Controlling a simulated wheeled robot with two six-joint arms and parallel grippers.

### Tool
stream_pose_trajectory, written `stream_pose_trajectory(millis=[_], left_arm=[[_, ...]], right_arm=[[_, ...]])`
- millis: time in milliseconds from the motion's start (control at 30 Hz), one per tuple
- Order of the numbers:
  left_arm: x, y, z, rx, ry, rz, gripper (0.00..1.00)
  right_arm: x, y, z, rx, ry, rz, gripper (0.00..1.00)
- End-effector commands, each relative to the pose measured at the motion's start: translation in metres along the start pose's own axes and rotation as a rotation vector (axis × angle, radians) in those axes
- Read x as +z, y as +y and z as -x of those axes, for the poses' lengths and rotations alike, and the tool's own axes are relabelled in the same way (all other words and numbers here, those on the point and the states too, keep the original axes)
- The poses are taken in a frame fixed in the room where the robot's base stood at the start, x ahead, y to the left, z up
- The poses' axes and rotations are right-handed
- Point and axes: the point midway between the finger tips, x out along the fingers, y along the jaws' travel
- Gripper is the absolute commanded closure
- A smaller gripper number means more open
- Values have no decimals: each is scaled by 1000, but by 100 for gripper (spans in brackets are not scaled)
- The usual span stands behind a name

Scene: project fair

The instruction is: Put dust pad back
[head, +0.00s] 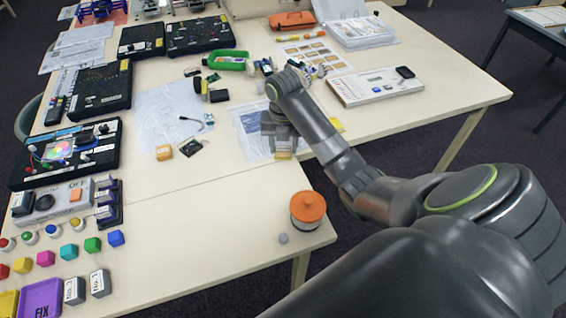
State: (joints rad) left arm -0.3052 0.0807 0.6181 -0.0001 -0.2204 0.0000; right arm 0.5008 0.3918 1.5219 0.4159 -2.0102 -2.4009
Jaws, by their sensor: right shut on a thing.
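My right gripper (282,146) points down over a clear plastic sheet (248,128) near the middle of the tables. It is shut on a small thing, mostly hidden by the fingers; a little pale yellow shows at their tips. I cannot tell for certain whether this is the dust pad, or whether it touches the sheet. No other thing in view is clearly the dust pad. My left gripper is not in view.
A green tray (232,62), white panel (376,87) and black boards (98,92) lie farther back. The near table's middle is clear.

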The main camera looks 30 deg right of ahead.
Motion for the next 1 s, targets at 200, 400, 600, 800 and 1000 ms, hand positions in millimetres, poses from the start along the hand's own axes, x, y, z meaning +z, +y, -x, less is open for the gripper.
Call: stream_pose_trajectory(millis=[200, 400, 600, 800, 1000], left_arm=[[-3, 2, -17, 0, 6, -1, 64], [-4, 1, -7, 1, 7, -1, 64], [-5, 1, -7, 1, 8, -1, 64], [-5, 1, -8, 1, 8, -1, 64], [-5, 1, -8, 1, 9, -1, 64]], right_arm=[[-1, 0, -32, -1, 2, -2, 77], [0, 0, -50, 0, 1, -2, 77], [0, 0, -51, 0, -1, -1, 77], [0, 0, -55, 0, 0, -2, 77], [0, 0, -54, 0, 0, -2, 34]])
